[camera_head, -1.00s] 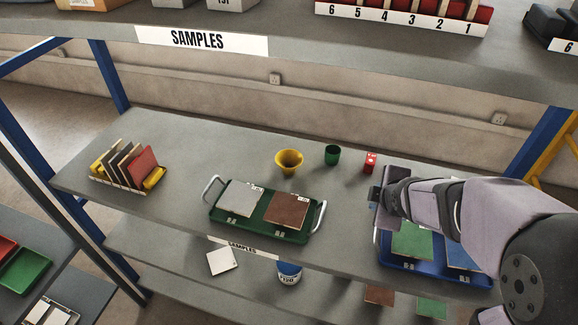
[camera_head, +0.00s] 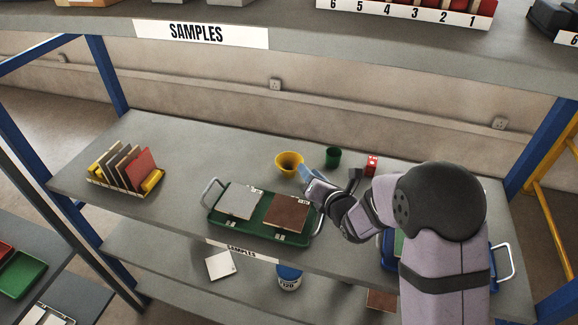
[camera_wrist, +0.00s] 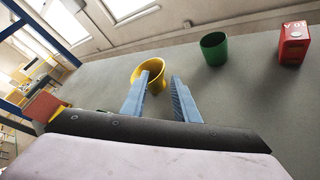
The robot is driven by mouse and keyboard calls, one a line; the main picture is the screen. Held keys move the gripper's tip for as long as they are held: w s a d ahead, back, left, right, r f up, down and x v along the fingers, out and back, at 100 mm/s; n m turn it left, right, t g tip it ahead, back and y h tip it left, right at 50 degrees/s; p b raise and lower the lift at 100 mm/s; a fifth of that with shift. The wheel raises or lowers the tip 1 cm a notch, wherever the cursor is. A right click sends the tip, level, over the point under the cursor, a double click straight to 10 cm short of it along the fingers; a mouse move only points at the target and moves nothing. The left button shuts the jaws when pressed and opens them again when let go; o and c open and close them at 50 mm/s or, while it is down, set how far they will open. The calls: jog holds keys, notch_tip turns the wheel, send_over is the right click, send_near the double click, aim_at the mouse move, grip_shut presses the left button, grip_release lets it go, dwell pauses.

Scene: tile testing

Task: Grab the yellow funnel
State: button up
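The yellow funnel (camera_head: 289,162) stands wide end up on the middle shelf, behind the green tray. In the wrist view the funnel (camera_wrist: 151,70) is just beyond my left finger, which covers part of its lower body. My gripper (camera_wrist: 159,88) is open, with its two blue fingers apart and nothing between them. In the head view my gripper (camera_head: 304,171) is close to the right side of the funnel. Whether a finger touches it, I cannot tell.
A green cup (camera_head: 333,157) and a red box (camera_head: 371,165) stand right of the funnel. A green tray (camera_head: 214,222) with two tiles lies in front. A tile rack (camera_head: 125,169) is at the left. The shelf between rack and funnel is clear.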

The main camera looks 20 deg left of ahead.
aim_at(299, 159)
jog(key=shift+p+x, duration=0.6)
jog(key=shift+x, duration=0.45)
jog(key=shift+w, duration=0.1)
jog(key=p+x, duration=0.2)
jog(key=p, duration=0.1)
jog(key=shift+w+a+r, duration=0.1)
jog(key=shift+w+r, duration=0.05)
jog(key=shift+w, duration=0.2)
jog(key=shift+p+x, duration=0.55)
jog(key=shift+x, duration=0.7)
jog(key=shift+f, duration=0.25)
grip_shut()
